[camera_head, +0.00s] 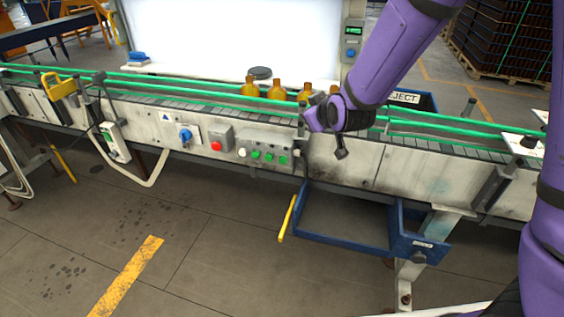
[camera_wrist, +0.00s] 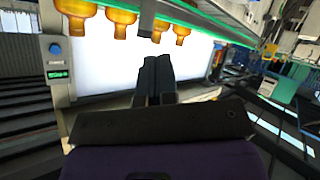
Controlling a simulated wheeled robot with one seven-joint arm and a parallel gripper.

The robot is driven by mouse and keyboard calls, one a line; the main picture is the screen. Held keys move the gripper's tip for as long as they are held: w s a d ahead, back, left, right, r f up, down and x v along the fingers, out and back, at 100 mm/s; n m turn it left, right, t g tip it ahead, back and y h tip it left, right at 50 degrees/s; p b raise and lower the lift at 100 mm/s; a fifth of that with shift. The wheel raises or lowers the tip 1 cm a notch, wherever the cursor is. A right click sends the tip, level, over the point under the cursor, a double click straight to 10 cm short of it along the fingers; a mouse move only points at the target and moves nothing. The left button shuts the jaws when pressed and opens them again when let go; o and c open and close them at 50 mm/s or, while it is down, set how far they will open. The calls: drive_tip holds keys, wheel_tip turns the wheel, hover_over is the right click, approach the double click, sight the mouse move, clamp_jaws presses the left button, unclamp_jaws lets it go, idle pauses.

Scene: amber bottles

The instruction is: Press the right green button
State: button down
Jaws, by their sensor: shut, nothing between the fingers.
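The right green button (camera_head: 283,160) is the rightmost one. My gripper (camera_head: 341,154) is to the right of the box, in front of the conveyor side, apart from the button. In the wrist view its two dark fingers (camera_wrist: 157,72) are shut together with nothing between them. The wrist view appears turned over, and the buttons are not visible in it.
A red button (camera_head: 216,146) and a blue knob (camera_head: 185,135) sit left of the box. Amber bottles (camera_head: 277,89) stand on the conveyor, some partly hidden by my arm. Green rails (camera_head: 440,124) run along it. A blue-framed bin (camera_head: 340,238) hangs below. Open floor lies in front.

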sight(283, 160)
drive_tip(key=s+a+f+n+t+y, duration=0.1)
drive_tip(key=s+a+f+n+y, duration=0.1)
drive_tip(key=a+f, duration=0.4)
drive_tip(key=s+a+f+n+t+y, duration=0.2)
drive_tip(key=a+f+n, duration=0.3)
drive_tip(key=f, duration=1.1)
drive_tip(key=shift+a+t, duration=0.3)
drive_tip(key=shift+a, duration=0.1)
drive_tip(key=shift+w, duration=0.15)
drive_tip(key=w+d, duration=0.3)
drive_tip(key=w, duration=0.5)
drive_tip(key=shift+w, duration=0.1)
idle(0.8)
drive_tip(key=shift+w+d, duration=0.15)
drive_tip(key=shift+w, duration=0.2)
